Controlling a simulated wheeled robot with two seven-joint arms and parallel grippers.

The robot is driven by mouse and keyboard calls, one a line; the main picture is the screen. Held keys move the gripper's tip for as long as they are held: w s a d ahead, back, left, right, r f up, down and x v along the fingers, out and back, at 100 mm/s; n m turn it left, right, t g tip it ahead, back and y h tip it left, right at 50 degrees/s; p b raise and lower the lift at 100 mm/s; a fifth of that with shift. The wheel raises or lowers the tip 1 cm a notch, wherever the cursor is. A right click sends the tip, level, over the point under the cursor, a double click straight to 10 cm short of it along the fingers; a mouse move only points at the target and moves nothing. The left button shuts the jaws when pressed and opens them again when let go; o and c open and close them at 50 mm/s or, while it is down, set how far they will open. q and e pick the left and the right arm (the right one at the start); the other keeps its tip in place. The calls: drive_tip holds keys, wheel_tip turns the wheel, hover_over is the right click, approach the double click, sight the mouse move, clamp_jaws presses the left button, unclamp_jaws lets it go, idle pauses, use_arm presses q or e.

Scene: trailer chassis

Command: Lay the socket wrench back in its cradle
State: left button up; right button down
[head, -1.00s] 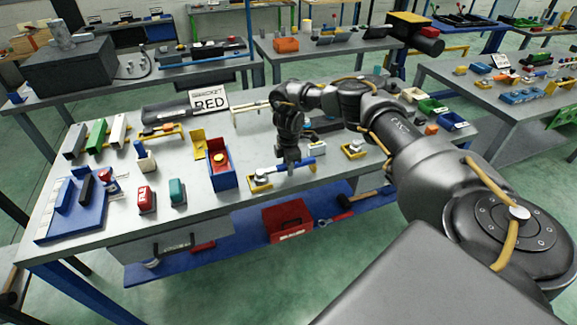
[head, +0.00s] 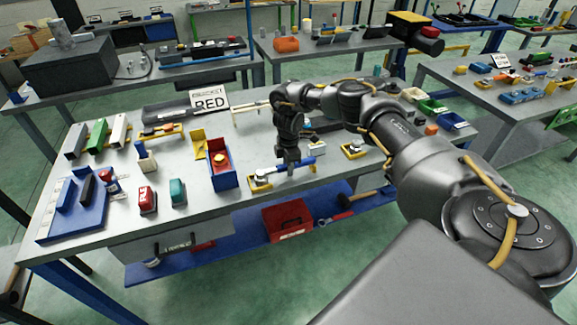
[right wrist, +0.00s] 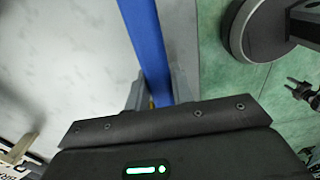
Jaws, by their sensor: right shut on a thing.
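The socket wrench has a blue handle (head: 304,161) and a silver head end (head: 263,176). My right gripper (head: 289,170) points down and is shut on the wrench at its blue handle. In the right wrist view, the blue handle (right wrist: 146,40) runs between the two fingers (right wrist: 158,92). The silver head end is at a yellow holder (head: 260,185) near the front edge of the bench. I cannot tell whether the wrench rests in that holder or hangs just above it. My left gripper is not in view.
A blue box with a red inside (head: 222,180) stands just left of the wrench. Another yellow holder (head: 352,154) with a silver part stands to the right. Red (head: 147,200) and teal (head: 177,193) blocks stand left. A red toolbox (head: 288,219) is on the lower shelf.

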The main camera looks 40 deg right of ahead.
idle(0.3)
drive_tip(key=c, duration=0.6)
unclamp_jaws()
drive_tip(key=shift+c, duration=0.2)
drive_tip(key=shift+r, duration=0.2)
drive_tip(key=shift+r+p, duration=3.7)
drive_tip(key=shift+r, duration=0.15)
